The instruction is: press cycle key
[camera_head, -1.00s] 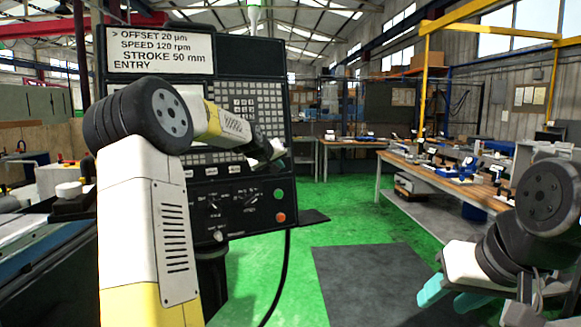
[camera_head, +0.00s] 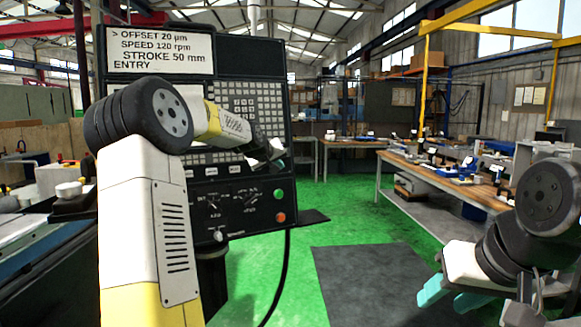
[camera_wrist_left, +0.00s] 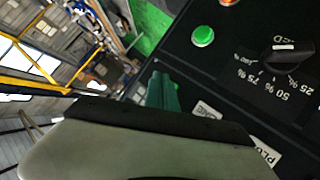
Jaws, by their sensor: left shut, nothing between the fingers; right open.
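The control panel (camera_head: 240,150) stands ahead of me, with a row of white labelled keys (camera_head: 211,171) below its keypad. My left gripper (camera_head: 277,160) is at the panel's right edge, level with about that row. In the left wrist view its teal fingers (camera_wrist_left: 163,92) are shut and empty, close to the panel face. A white key label (camera_wrist_left: 207,110), partly readable as "CLE", is just beside the fingertips. I cannot tell whether they touch the key. My right gripper (camera_head: 449,297) is open and empty at the lower right, away from the panel.
Below the keys are rotary knobs, a green button (camera_head: 278,193) and a red button (camera_head: 281,217). The green button (camera_wrist_left: 203,36) and a black knob (camera_wrist_left: 287,53) also show in the left wrist view.

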